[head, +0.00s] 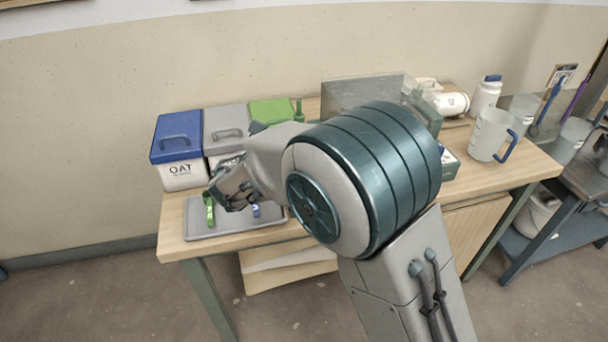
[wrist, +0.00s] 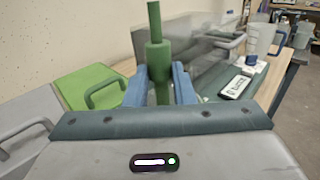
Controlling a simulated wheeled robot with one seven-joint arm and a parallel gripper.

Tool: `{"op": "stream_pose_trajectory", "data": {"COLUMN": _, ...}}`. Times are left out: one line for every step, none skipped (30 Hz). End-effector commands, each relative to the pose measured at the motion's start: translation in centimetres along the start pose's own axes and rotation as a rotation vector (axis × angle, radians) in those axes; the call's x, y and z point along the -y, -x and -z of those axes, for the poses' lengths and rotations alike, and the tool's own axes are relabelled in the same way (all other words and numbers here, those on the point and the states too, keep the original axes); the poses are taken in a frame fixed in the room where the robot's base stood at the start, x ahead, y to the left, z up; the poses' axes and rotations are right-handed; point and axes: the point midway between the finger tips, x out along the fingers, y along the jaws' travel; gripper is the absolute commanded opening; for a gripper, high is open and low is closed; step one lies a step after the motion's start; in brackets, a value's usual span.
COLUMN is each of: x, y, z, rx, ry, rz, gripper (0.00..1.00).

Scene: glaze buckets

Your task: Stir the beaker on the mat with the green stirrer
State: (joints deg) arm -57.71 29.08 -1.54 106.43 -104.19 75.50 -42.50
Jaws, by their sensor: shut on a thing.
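The green stirrer (wrist: 154,57) stands upright between the blue fingers of my gripper (wrist: 158,80), which is shut on it. Its thick grip and thin upper rod show in the wrist view; its lower end is hidden behind the gripper body. In the head view, its top (head: 298,108) shows just right of the green-lidded bucket (head: 272,111), while my arm hides most of the gripper. I cannot pick out a beaker on a mat; my arm covers the middle of the table. A pitcher-like beaker with a blue handle (head: 490,135) stands at the right end.
Grey-lidded (head: 226,122) and blue-lidded (head: 178,136) buckets stand left. A grey tray (head: 237,234) with small green and blue items lies at front left. A grey box (head: 350,92) stands behind the arm. White jars (head: 486,95) stand at back right.

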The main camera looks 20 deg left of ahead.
Motion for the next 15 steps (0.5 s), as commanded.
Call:
{"op": "stream_pose_trajectory", "data": {"x": 0.0, "y": 0.0, "z": 0.0, "rx": 0.001, "ry": 0.0, "rz": 0.001, "gripper": 0.0}}
{"op": "stream_pose_trajectory", "data": {"x": 0.0, "y": 0.0, "z": 0.0, "rx": 0.001, "ry": 0.0, "rz": 0.001, "gripper": 0.0}}
{"op": "stream_pose_trajectory", "data": {"x": 0.0, "y": 0.0, "z": 0.0, "rx": 0.001, "ry": 0.0, "rz": 0.001, "gripper": 0.0}}
{"op": "stream_pose_trajectory", "data": {"x": 0.0, "y": 0.0, "z": 0.0, "rx": 0.001, "ry": 0.0, "rz": 0.001, "gripper": 0.0}}
{"op": "stream_pose_trajectory", "data": {"x": 0.0, "y": 0.0, "z": 0.0, "rx": 0.001, "ry": 0.0, "rz": 0.001, "gripper": 0.0}}
{"op": "stream_pose_trajectory", "data": {"x": 0.1, "y": -0.1, "z": 0.0, "rx": 0.001, "ry": 0.0, "rz": 0.001, "gripper": 0.0}}
{"op": "stream_pose_trajectory", "data": {"x": 0.1, "y": -0.1, "z": 0.0, "rx": 0.001, "ry": 0.0, "rz": 0.001, "gripper": 0.0}}
{"op": "stream_pose_trajectory", "data": {"x": 0.1, "y": -0.1, "z": 0.0, "rx": 0.001, "ry": 0.0, "rz": 0.001, "gripper": 0.0}}
{"op": "stream_pose_trajectory", "data": {"x": 0.3, "y": -0.3, "z": 0.0, "rx": 0.001, "ry": 0.0, "rz": 0.001, "gripper": 0.0}}
{"op": "stream_pose_trajectory", "data": {"x": 0.4, "y": -0.4, "z": 0.0, "rx": 0.001, "ry": 0.0, "rz": 0.002, "gripper": 0.0}}
{"op": "stream_pose_trajectory", "data": {"x": 0.5, "y": -0.5, "z": 0.0, "rx": 0.001, "ry": 0.0, "rz": 0.002, "gripper": 0.0}}
{"op": "stream_pose_trajectory", "data": {"x": 0.8, "y": -0.7, "z": 0.0, "rx": 0.001, "ry": 0.0, "rz": 0.002, "gripper": 0.0}}
{"op": "stream_pose_trajectory", "data": {"x": 0.9, "y": -0.9, "z": 0.0, "rx": 0.001, "ry": 0.0, "rz": 0.003, "gripper": 0.0}}
{"op": "stream_pose_trajectory", "data": {"x": 1.1, "y": -1.1, "z": 0.0, "rx": 0.001, "ry": 0.0, "rz": 0.003, "gripper": 0.0}}
{"op": "stream_pose_trajectory", "data": {"x": 1.3, "y": -1.3, "z": 0.0, "rx": 0.001, "ry": 0.0, "rz": 0.002, "gripper": 0.0}}
